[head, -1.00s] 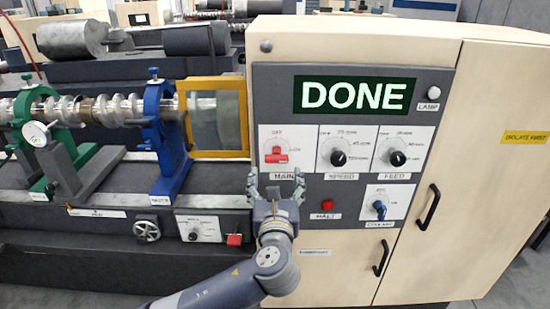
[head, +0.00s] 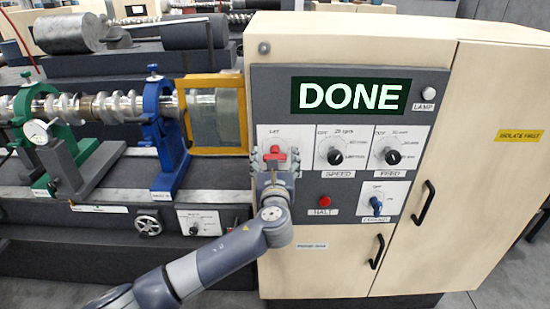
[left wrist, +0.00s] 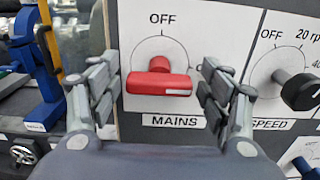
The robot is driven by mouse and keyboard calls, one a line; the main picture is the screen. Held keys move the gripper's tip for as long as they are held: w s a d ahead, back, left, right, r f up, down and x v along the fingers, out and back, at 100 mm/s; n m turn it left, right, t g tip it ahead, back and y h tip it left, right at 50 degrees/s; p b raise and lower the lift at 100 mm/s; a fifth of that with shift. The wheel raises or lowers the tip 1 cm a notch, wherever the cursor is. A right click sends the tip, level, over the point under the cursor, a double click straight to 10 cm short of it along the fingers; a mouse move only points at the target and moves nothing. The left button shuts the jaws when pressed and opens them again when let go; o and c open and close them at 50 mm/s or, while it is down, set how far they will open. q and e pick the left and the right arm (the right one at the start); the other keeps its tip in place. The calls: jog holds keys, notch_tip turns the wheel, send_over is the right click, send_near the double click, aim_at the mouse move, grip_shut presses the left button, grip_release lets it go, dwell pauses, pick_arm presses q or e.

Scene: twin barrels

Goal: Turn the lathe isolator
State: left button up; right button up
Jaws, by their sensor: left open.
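The isolator is a red handle (left wrist: 158,78) on a white plate marked OFF and MAINS in the left wrist view. Its bar lies roughly level, with a pale stripe at its right end, away from the OFF mark at the top. It also shows in the head view (head: 275,153) on the grey control panel. My left gripper (left wrist: 160,92) is open, with one finger on each side of the red handle and a visible gap on both sides. In the head view my left gripper (head: 274,158) covers the lower part of the mains plate. My right gripper is not in view.
The panel screen (head: 350,96) reads DONE. The speed knob (head: 335,155) and feed knob (head: 391,155) sit right of the handle. A red halt button (head: 325,201) and blue coolant switch (head: 376,206) are below. A yellow-framed guard (head: 216,150) stands to the left.

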pick_arm(q)
jog(key=c, duration=1.1)
jog(key=shift+f, duration=0.1)
jog(key=n+b, duration=0.2)
jog(key=n, duration=0.1)
jog(key=shift+f, duration=0.1)
jog(key=n+b, duration=0.3)
jog(key=n, duration=0.2)
jog(key=shift+n, duration=0.3)
jog(key=n+b, duration=0.3)
jog(key=n, duration=0.2)
jog(key=shift+n+b, duration=1)
jog(key=shift+n, duration=1.1)
jog(key=o, duration=1.1)
